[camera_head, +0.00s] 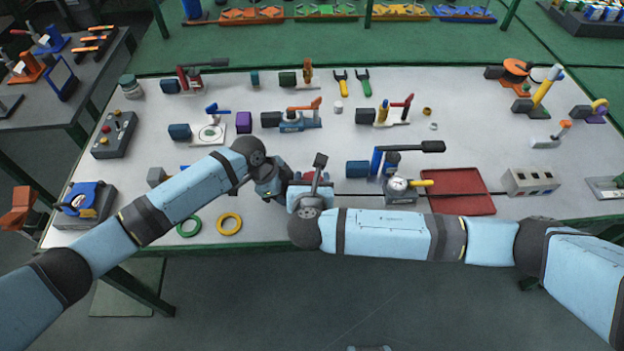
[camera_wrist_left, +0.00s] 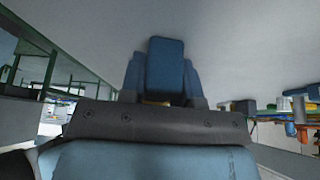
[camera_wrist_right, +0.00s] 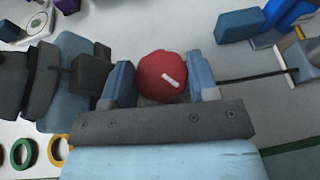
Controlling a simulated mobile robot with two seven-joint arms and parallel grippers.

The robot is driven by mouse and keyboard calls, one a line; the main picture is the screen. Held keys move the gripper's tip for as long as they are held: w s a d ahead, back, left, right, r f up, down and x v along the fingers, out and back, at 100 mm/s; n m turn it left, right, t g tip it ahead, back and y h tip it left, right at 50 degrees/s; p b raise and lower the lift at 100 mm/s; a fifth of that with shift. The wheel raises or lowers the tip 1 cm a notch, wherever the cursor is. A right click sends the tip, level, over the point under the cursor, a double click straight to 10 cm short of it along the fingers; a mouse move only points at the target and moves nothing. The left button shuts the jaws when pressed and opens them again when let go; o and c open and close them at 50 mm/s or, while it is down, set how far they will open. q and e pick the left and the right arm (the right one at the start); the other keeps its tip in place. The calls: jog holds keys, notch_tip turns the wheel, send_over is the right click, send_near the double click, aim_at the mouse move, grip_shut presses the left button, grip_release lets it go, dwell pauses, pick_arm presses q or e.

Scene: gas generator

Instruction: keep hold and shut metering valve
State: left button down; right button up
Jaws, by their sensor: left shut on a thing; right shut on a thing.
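A round red knob (camera_wrist_right: 160,76) with a white mark on its face, which looks like the metering valve's knob, sits between the fingers of my right gripper (camera_wrist_right: 160,85). The fingers are shut on its two sides. In the head view, a little of its red shows beside my right gripper (camera_head: 311,187). My left gripper (camera_wrist_left: 162,80) is shut on a blue block (camera_wrist_left: 166,62). In the head view my left gripper (camera_head: 283,182) is just left of the right one. The grippers and arms hide the valve body, so I cannot see how block and knob join.
A red tray (camera_head: 460,190) and a gauge unit (camera_head: 398,188) stand to the right. A green ring (camera_head: 189,227) and a yellow ring (camera_head: 229,224) lie near the front edge, left of the grippers. Several other valves fill the back of the table.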

jog(key=o, duration=0.9)
jog(key=shift+r, duration=0.1)
jog(key=shift+a, duration=0.1)
jog(key=shift+s+a, duration=0.1)
jog(key=shift+s, duration=0.3)
jog(key=shift+v, duration=3.6)
jog(key=shift+w+r, duration=0.1)
jog(key=shift+r, duration=0.05)
